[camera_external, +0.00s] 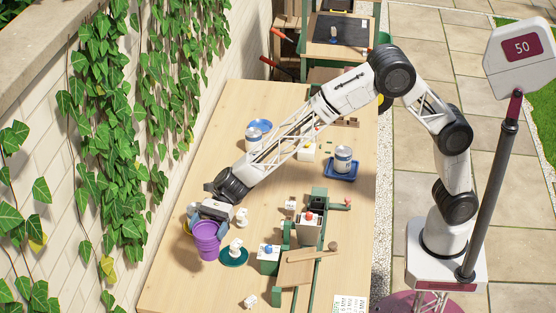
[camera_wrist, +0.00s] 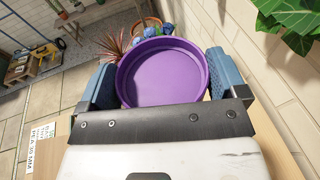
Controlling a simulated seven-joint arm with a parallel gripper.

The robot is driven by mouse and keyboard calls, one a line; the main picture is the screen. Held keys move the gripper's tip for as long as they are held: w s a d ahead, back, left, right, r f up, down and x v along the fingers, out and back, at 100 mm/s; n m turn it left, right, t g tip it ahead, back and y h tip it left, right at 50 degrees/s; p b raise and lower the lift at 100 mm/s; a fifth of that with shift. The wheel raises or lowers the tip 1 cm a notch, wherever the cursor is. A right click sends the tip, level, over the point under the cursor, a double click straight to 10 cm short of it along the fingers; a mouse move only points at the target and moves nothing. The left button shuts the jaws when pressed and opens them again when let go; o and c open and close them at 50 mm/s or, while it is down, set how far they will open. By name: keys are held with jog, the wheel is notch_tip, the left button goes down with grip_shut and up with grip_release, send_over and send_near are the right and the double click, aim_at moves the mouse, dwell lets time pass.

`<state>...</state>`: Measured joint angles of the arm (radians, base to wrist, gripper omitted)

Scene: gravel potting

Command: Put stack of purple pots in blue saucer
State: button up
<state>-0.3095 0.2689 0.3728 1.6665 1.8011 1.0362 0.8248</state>
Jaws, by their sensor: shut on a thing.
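The stack of purple pots (camera_external: 206,243) is at the near left of the table, rims visible. My gripper (camera_external: 208,214) is shut on it near the top. In the wrist view, the purple pot (camera_wrist: 162,75) fills the space between the two blue-grey fingers of my gripper (camera_wrist: 163,78). I cannot tell how many pots are in the stack, or whether its base touches the table. A round blue saucer (camera_external: 266,125) is at the far left of the table, partly covered by a white and blue tin (camera_external: 254,138). The saucer is well away from the pots.
A teal saucer (camera_external: 232,260) with a white figure stands right of the pots. A square blue tray (camera_external: 329,175) holds another tin (camera_external: 343,158). Green and wooden apparatus (camera_external: 297,268) occupies the near right. An ivy-covered wall (camera_external: 190,110) runs along the left edge.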

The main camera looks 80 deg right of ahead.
jog(key=w+d+m+t+h, duration=0.15)
jog(key=w+d, duration=0.25)
jog(key=d, duration=1.2)
jog(key=w+d+m+t, duration=0.2)
jog(key=w+d, duration=0.2)
jog(key=d, duration=1.2)
jog(key=w+d+m+t+h, duration=0.1)
jog(key=w+d+t, duration=0.15)
jog(key=d, duration=1.35)
jog(key=s+d+m+t+h, duration=0.15)
jog(key=s+d, duration=0.25)
jog(key=d, duration=1.1)
jog(key=s+d+m+t+h, duration=0.15)
jog(key=s+d, duration=0.25)
jog(key=d, duration=1)
jog(key=s+d+m+t+h, duration=0.15)
jog(key=s+d, duration=0.25)
jog(key=d, duration=1.1)
jog(key=shift+g, duration=0.45)
jog(key=f, duration=0.5)
jog(key=shift+w+a+f, duration=0.1)
jog(key=shift+w+a, duration=0.1)
notch_tip(320, 180, down, 6)
jog(key=shift+f, duration=0.2)
